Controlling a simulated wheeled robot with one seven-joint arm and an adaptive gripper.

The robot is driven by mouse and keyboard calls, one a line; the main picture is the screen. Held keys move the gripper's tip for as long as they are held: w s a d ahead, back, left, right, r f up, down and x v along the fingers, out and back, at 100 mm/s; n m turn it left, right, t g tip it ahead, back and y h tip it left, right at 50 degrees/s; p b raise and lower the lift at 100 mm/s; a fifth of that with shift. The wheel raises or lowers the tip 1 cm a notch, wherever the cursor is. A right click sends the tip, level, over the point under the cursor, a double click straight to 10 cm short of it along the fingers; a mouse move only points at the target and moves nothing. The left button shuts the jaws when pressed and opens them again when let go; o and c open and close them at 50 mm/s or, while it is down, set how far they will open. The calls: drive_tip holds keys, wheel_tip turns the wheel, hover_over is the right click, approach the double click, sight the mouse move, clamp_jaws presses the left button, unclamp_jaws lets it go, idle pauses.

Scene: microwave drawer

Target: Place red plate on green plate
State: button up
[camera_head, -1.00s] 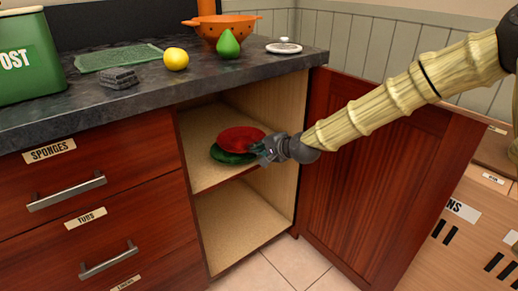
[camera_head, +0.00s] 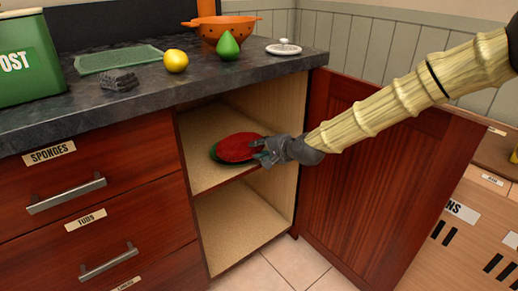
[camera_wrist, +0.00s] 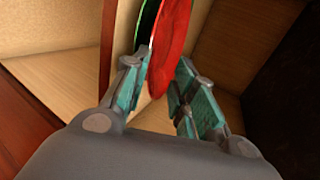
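The red plate (camera_head: 237,147) lies on the green plate (camera_head: 216,154) on the upper shelf of the open cabinet. The green rim shows along the red plate's left and lower edge. My gripper (camera_head: 262,152) is at the plates' right edge. In the wrist view, the red plate (camera_wrist: 172,42) extends between the spread fingers of my gripper (camera_wrist: 161,75), with a gap to the right finger. The green plate (camera_wrist: 149,22) shows just left of the red one. The left finger is close to the plates; I cannot tell whether it touches.
The cabinet door (camera_head: 385,185) stands open on the right, under my arm. The lower shelf (camera_head: 235,225) is empty.

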drive_tip(key=p+v, duration=0.3)
drive_tip(key=v, duration=0.8)
drive_tip(key=s+d+f+n+g+h, duration=0.1)
drive_tip(key=s+f+g, duration=0.1)
drive_tip(key=s+f, duration=0.55)
drive_tip(key=s+d+f+n+g+h, duration=0.15)
drive_tip(key=s+f, duration=0.25)
drive_tip(key=f, duration=0.7)
drive_tip(key=s+f+n+g+h, duration=0.1)
drive_tip(key=s+f+n+g, duration=0.1)
drive_tip(key=s+f, duration=0.6)
drive_tip(key=s+d+f+n+g+h, duration=0.1)
drive_tip(key=s+d+f+n, duration=0.1)
drive_tip(key=s+f, duration=0.3)
drive_tip(key=s+d+f+n+g+h, duration=0.1)
drive_tip(key=s+d+f, duration=0.4)
drive_tip(key=s, duration=0.7)
drive_tip(key=s+d+f+n+g+h, duration=0.2)
drive_tip(key=s+d+f+n, duration=0.1)
drive_tip(key=s+f, duration=0.3)
drive_tip(key=shift+s+d+f+g, duration=0.25)
drive_tip(key=shift+s+d+g, duration=0.1)
drive_tip(key=shift+s, duration=0.9)
drive_tip(key=shift+s, duration=0.1)
